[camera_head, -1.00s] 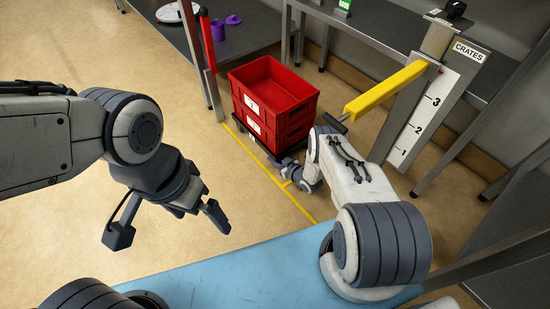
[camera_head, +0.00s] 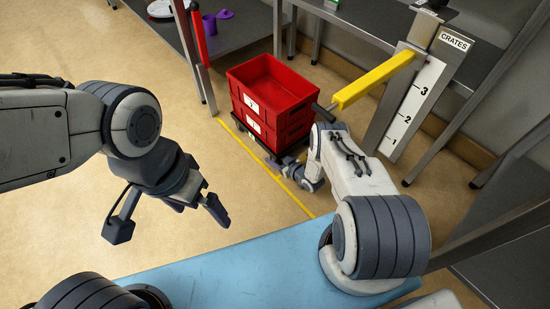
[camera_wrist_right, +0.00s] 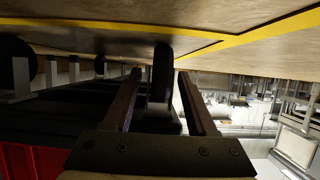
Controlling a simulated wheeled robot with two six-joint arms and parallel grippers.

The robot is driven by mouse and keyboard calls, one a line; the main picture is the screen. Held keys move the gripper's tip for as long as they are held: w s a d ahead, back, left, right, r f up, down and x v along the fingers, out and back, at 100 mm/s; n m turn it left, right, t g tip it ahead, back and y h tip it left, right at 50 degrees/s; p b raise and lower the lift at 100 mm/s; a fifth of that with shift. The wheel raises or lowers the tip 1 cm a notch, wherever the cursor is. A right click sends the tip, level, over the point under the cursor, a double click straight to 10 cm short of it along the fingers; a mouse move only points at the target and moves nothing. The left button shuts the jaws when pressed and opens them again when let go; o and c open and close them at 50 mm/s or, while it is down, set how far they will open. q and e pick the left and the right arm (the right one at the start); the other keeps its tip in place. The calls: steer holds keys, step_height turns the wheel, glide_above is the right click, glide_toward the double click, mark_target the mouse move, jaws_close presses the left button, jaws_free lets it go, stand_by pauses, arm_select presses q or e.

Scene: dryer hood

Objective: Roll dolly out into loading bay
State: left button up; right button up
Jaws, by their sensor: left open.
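The low dark dolly (camera_head: 262,148) carries a stack of red crates (camera_head: 268,95) with white labels. It stands beside a yellow floor line (camera_head: 240,143). My right gripper (camera_head: 283,166) reaches down to the dolly's near edge. In the right wrist view, its two fingers (camera_wrist_right: 160,95) lie on either side of a dark part low on the dolly, near a wheel (camera_wrist_right: 163,70); the exact contact is hard to see.
A yellow bar (camera_head: 373,79) reaches from the post marked CRATES (camera_head: 415,95) close to the crates' right side. A red-and-grey post (camera_head: 199,45) stands to their left. Dark tables (camera_head: 240,42) are behind. Open floor (camera_head: 110,225) lies at the left; the blue surface (camera_head: 225,270) is in front.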

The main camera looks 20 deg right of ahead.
steer(key=shift+s+d+r, duration=0.1)
steer(key=shift+s+r, duration=0.1)
steer(key=p+v, duration=0.5)
steer(key=v, duration=0.3)
steer(key=shift+s+d+r, duration=0.1)
steer(key=shift+s+r, duration=0.05)
steer(key=shift+s, duration=0.15)
steer(key=shift+s+d+r+p, duration=0.1)
steer(key=shift+s+d+p, duration=0.15)
steer(key=shift+s, duration=0.3)
